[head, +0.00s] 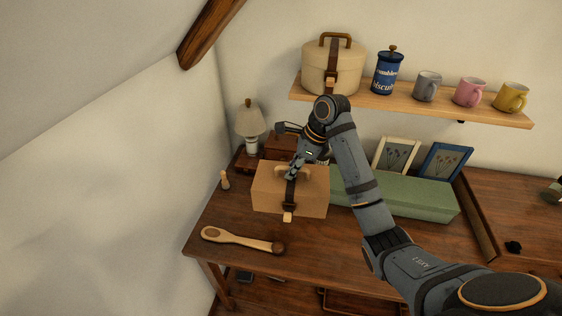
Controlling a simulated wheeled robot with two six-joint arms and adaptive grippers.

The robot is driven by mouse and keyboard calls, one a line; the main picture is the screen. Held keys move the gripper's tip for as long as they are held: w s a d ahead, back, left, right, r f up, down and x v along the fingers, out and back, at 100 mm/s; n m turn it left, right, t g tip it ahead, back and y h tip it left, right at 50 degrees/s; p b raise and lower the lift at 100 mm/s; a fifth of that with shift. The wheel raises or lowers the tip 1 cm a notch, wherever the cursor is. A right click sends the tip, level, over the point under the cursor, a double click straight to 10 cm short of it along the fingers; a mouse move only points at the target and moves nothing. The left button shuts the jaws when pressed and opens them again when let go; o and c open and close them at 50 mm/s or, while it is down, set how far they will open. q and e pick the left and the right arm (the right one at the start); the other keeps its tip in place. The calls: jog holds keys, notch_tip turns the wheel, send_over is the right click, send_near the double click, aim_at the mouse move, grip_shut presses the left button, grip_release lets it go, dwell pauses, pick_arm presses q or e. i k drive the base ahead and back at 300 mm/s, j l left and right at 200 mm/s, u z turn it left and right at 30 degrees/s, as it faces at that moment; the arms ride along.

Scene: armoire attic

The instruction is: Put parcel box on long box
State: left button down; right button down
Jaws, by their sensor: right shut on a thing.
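The parcel box (266,193) is a tan box with a dark strap, a light tag at the front and a handle on top. It is at the left part of the wooden table. My right gripper (294,172) comes down over its top and is shut on it at the handle. Whether the box touches the table or hangs just above it, I cannot tell. The long box (420,198) is low and green, lying to the right of the parcel box. My right arm crosses in front of it and hides part of it. My left gripper is not in view.
A wooden brush (238,239) lies at the table's front left. A lamp (249,126) stands behind left. Two picture frames (445,161) stand behind the long box. A shelf (410,106) above holds a round case, a blue tin (387,74) and mugs.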

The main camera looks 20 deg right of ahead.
aim_at(406, 193)
jog(key=k+l+u, duration=0.45)
jog(key=k+l, duration=0.3)
jog(key=k+l+u, duration=0.25)
jog(key=k, duration=0.25)
jog(key=k+l+u, duration=0.2)
jog(key=k, duration=0.25)
jog(key=k+l+u, duration=0.25)
jog(key=k, duration=0.2)
